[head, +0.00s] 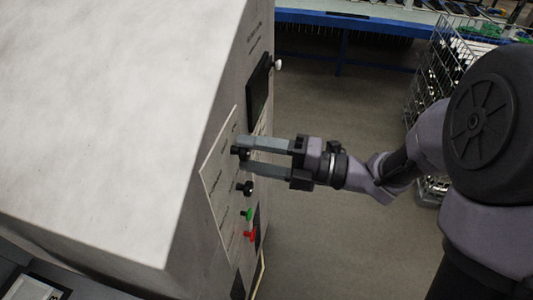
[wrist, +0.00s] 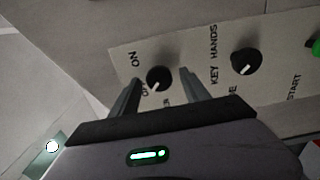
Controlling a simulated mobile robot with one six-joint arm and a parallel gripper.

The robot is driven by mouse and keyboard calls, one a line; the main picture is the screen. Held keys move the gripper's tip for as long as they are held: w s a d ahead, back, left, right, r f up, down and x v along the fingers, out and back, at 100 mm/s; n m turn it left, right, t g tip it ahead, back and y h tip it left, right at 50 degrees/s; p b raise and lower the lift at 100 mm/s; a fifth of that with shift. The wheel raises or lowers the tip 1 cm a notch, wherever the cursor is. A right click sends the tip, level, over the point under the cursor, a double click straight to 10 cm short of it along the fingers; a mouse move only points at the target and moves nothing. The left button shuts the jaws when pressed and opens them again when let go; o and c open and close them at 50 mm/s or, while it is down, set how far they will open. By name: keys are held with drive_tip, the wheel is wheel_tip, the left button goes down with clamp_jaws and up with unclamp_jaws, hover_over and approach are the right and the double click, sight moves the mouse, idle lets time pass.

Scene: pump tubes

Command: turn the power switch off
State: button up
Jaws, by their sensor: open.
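The power switch is a black round knob (wrist: 158,78) with a white pointer mark, on a pale label plate marked ON and OFF. In the wrist view the mark points down and slightly left, near the partly hidden OFF label. My gripper (wrist: 161,84) is open, with one finger on each side of the knob. I cannot tell whether either finger touches it. In the head view my gripper (head: 241,154) reaches the panel from the right, and the knob (head: 238,151) shows dark between its fingertips.
A second black knob (wrist: 245,62) sits right of the switch in the wrist view. In the head view, a green button (head: 247,214) and red button (head: 250,235) are lower on the panel. A wire cage (head: 440,70) stands at the back right. Open floor lies beside the machine.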

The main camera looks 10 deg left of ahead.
drive_tip(key=s+d+p, duration=0.1)
drive_tip(key=d+p, duration=0.4)
drive_tip(key=d, duration=1.2)
drive_tip(key=shift+s+d, duration=0.2)
drive_tip(key=shift+w, duration=0.1)
